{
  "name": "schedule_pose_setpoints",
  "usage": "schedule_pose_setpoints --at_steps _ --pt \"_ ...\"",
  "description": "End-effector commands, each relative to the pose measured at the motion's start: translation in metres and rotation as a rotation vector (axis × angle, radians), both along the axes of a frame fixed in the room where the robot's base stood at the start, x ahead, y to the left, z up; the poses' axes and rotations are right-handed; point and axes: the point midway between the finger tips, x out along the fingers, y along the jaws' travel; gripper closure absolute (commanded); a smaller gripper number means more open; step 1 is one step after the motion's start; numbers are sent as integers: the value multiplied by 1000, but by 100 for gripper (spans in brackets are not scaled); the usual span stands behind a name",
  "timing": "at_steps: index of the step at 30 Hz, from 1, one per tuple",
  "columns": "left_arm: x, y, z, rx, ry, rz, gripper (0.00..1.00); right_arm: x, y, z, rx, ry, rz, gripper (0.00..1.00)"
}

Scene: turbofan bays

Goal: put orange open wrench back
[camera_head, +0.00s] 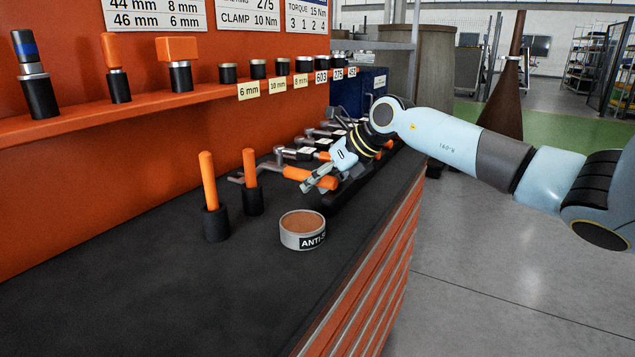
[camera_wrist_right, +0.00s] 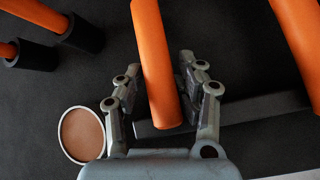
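An orange-handled wrench (camera_head: 296,173) lies at the near end of a row of tools on the dark bench. Its grey head points left, and its jaw shape is hard to make out. My right gripper (camera_head: 322,180) is at the right end of this handle. In the right wrist view, the orange handle (camera_wrist_right: 158,62) runs between the two fingers of my right gripper (camera_wrist_right: 165,100). The fingers stand apart, with a clear gap on the left side and the right finger close to the handle. My left gripper is out of view.
A round tin (camera_head: 303,231) stands close in front of the wrench. Two upright orange handles sit in black holders (camera_head: 215,222) to the left. Several orange-handled tools (camera_head: 305,154) lie behind. An orange shelf (camera_head: 120,108) runs above; the front left bench is clear.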

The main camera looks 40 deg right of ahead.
Motion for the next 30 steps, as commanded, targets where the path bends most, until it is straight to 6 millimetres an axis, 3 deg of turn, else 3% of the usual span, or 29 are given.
schedule_pose_setpoints --at_steps 10,13,23,30 --pt "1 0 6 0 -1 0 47 -3 -3 2 -5 13 -5 56" --pt "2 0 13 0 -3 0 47 -6 -6 14 -9 12 -5 56" --pt "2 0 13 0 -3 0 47 -49 -18 61 -13 12 1 56" --pt "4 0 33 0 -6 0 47 -70 -23 88 -9 13 0 56"
